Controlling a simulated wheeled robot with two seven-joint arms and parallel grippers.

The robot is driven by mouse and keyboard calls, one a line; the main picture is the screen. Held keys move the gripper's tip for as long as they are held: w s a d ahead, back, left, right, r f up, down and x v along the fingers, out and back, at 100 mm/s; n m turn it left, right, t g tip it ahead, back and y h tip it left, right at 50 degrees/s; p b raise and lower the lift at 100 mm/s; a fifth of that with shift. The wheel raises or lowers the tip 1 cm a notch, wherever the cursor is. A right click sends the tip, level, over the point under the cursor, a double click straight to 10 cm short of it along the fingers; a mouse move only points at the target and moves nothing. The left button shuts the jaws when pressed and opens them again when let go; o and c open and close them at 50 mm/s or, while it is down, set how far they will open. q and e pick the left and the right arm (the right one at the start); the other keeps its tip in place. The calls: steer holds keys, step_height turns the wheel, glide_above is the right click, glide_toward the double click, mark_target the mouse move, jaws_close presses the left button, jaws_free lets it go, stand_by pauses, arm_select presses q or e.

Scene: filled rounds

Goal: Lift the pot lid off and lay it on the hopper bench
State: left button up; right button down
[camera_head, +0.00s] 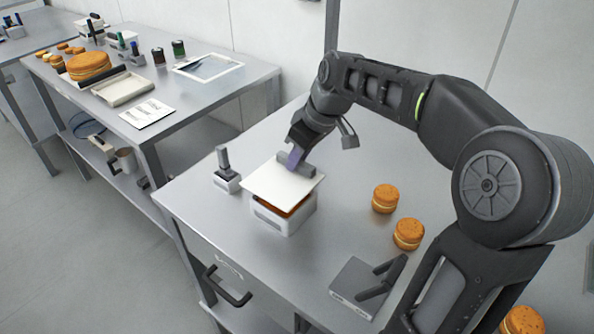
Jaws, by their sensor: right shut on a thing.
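A white square lid (283,182) with a grey bar handle (297,165) sits over a white box-shaped pot (284,217) on the near steel bench. An orange-brown filling shows in a gap between the lid and the pot's front rim, so the lid looks raised or tilted there. Whether its back edge still touches the pot is hidden. My right gripper (296,157) comes down from behind and is shut on the lid's handle. My left gripper is not in view. The near bench (345,165) has a small label on its front that I cannot read.
Two filled rounds (385,198) and a grey plate with dark bars (368,284) stand to the right. A small dark-handled tool (226,172) stands left of the pot. Another bench (200,100) at the back left carries rounds, trays and jars. Free steel lies around the pot.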

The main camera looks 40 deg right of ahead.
step_height(320, 180, up, 6)
steer(key=shift+r, duration=0.1)
stand_by(0.7)
steer(key=shift+r+p, duration=2)
steer(key=shift+r, duration=0.4)
steer(key=shift+f, duration=0.15)
